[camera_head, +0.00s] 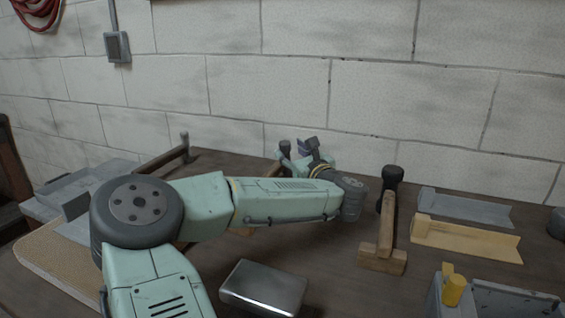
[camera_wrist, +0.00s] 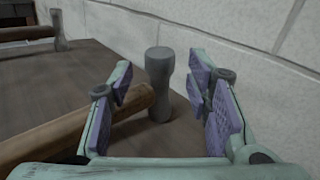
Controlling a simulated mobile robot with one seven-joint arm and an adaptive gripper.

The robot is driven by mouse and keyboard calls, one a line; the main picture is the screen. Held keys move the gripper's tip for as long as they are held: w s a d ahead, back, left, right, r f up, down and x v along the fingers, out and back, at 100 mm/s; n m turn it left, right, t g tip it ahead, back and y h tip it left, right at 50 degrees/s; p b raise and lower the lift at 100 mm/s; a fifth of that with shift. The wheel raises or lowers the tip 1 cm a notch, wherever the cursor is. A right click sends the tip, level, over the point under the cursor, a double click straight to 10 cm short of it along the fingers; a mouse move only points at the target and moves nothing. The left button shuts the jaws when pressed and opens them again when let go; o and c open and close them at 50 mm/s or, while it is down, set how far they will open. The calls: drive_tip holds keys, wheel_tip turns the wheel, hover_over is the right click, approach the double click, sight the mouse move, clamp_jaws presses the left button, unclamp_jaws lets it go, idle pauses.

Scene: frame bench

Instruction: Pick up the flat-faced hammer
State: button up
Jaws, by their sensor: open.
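A hammer with a grey metal head (camera_wrist: 158,85) and a round wooden handle (camera_wrist: 75,133) lies in front of my gripper (camera_wrist: 161,75) in the wrist view. Its head stands upright with a flat-looking top, between and beyond the open fingers. The handle runs to the lower left, partly behind the left finger. No grip on it shows. In the head view, the hammer's head (camera_head: 285,149) shows just left of my gripper (camera_head: 308,148), and my arm hides most of its handle. Another grey-headed hammer (camera_head: 184,144) lies farther left. I cannot tell the face shapes for certain.
A black-headed mallet (camera_head: 391,178) leans on a wooden block (camera_head: 382,259) at the right. Grey and yellow angle pieces (camera_head: 465,240) lie beyond it. A metal box (camera_head: 264,287) sits in front of my arm. The block wall (camera_head: 270,85) stands close behind the bench.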

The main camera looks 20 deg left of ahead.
sight(287, 148)
drive_tip(key=p+x, duration=0.1)
drive_tip(key=x, duration=0.3)
drive_tip(key=shift+w+a, duration=0.15)
drive_tip(key=shift+c, duration=0.2)
clamp_jaws()
idle(0.6)
